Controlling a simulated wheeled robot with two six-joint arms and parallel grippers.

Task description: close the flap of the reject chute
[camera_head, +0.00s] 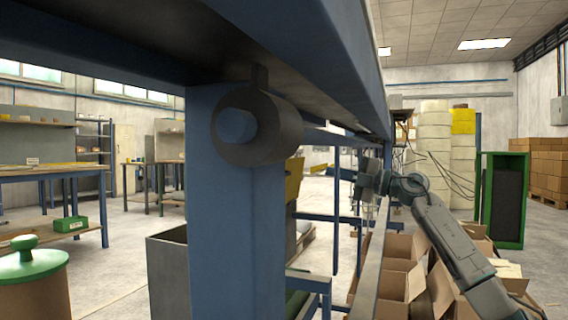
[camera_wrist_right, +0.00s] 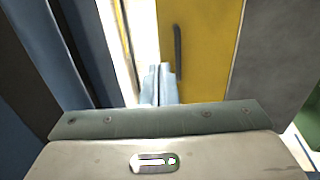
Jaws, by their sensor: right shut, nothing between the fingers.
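The yellow flap (camera_wrist_right: 210,50) fills the upper middle of the right wrist view, with a dark bar-like handle (camera_wrist_right: 178,52) upright near its left side. A yellow panel (camera_head: 293,180), apparently the same flap, shows partly behind the blue post in the head view. My right gripper (camera_head: 334,172) reaches in from the right, near that panel. Its fingers (camera_wrist_right: 158,84) are shut and empty, just below and left of the handle. I cannot tell whether they touch the flap or how far it stands open. My left gripper is not in view.
A thick blue post (camera_head: 235,240) with a grey roll holder (camera_head: 270,128) blocks much of the head view. A grey bin (camera_head: 168,275) stands beside it. Open cardboard boxes (camera_head: 400,275) lie below my right arm. A grey panel (camera_wrist_right: 265,50) borders the flap on the right.

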